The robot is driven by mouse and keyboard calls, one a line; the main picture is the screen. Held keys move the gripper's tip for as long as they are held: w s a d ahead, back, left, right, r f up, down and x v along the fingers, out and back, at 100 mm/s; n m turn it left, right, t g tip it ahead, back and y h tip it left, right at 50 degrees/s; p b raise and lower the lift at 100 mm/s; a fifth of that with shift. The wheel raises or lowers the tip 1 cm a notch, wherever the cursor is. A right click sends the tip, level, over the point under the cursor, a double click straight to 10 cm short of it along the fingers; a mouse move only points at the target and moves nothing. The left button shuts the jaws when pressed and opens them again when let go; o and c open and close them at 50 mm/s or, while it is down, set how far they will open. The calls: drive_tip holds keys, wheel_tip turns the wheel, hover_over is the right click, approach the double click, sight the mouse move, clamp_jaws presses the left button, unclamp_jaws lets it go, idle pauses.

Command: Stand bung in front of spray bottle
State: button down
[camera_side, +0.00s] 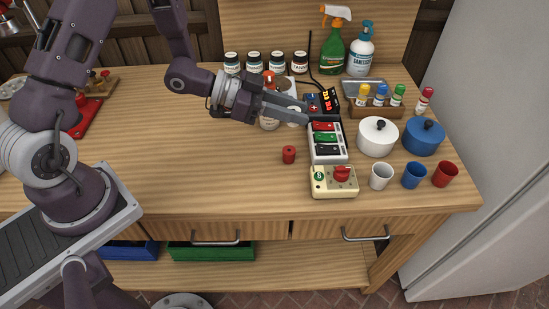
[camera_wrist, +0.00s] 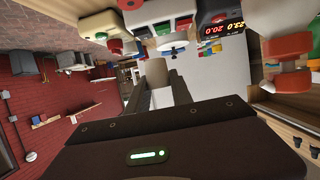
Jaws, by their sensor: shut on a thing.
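The green spray bottle (camera_side: 331,56) with an orange and white trigger stands at the back of the bench in the side view. My gripper (camera_side: 302,113) is above the middle of the bench, in front of the spray bottle and to its left. In the wrist view my gripper (camera_wrist: 158,88) is shut on a pale cylinder, which looks like the bung (camera_wrist: 157,73). The bung is held between the fingers, and its lower part is hidden by my gripper. In the side view I cannot make the bung out clearly at the fingertips.
A sanitizer bottle (camera_side: 360,52) stands right of the spray bottle, and several jars (camera_side: 254,64) stand left. A controller with a lit display (camera_side: 328,101) and a coloured-bar block (camera_side: 327,142) lie close to my fingers. The bench's front left is clear.

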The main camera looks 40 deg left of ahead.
sight(269, 183)
drive_tip(key=s+d+m+g+h, duration=0.25)
drive_tip(key=s+m+g, duration=0.35)
drive_tip(key=s, duration=0.3)
drive_tip(key=shift+g+h, duration=0.4)
drive_tip(key=shift+h, duration=0.05)
drive_tip(key=f, duration=0.7)
drive_tip(key=s+f, duration=0.1)
drive_tip(key=f, duration=0.2)
drive_tip(key=shift+a+f, duration=0.3)
drive_tip(key=c, duration=1.1)
unclamp_jaws()
drive_tip(key=shift+f, duration=0.15)
drive_tip(key=shift+w, duration=0.1)
